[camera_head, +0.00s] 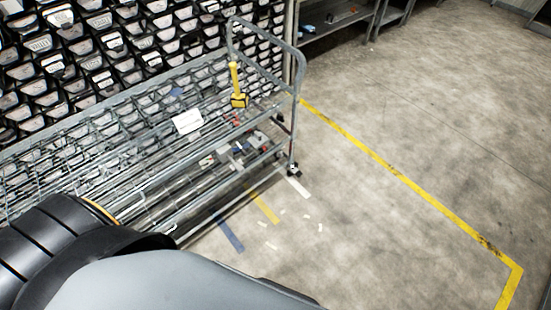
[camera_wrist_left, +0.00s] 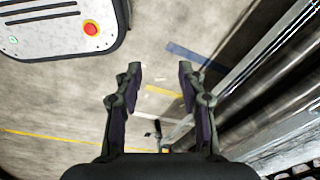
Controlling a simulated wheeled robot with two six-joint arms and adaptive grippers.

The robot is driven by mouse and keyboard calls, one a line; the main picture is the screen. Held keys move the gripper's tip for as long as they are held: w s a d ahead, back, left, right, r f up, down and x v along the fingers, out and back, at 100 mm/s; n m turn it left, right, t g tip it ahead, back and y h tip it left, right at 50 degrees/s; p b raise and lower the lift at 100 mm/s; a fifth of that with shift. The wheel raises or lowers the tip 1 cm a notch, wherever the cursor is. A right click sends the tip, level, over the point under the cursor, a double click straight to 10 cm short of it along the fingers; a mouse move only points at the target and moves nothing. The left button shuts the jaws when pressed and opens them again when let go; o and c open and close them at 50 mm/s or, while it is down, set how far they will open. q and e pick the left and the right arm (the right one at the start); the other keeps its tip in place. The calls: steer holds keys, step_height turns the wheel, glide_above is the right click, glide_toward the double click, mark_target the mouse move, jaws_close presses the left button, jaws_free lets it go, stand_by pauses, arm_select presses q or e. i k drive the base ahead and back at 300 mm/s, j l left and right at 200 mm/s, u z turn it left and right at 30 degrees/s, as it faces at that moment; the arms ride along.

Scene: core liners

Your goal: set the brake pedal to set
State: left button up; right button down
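A grey wire cart (camera_head: 299,85) stands along the bin wall in the head view. A small dark caster (camera_head: 293,169) sits at the foot of its right end post. I cannot make out a brake pedal or its setting at this size. In the left wrist view a small dark part (camera_wrist_left: 157,129) shows low between the fingers, beside a metal rail; it may be the caster. My left gripper (camera_wrist_left: 160,72) is open and empty, with bare floor between its fingertips. It is outside the head view, where only arm links show. My right gripper is not in view.
A yellow-handled tool (camera_head: 238,88) and a white card (camera_head: 187,121) are on the cart. Small items lie on its lower shelf. Blue tape (camera_head: 229,234) and yellow tape (camera_head: 263,207) mark the floor. The floor to the right is clear.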

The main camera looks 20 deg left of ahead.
mark_target(298, 173)
steer(key=i+l+u, duration=0.2)
steer(key=l+u, duration=0.15)
steer(key=i+l+u, duration=0.15)
steer(key=l+u, duration=0.6)
steer(key=l, duration=0.25)
steer(key=i+l+u, duration=0.1)
steer(key=l+u, duration=0.3)
steer(key=l, duration=0.1)
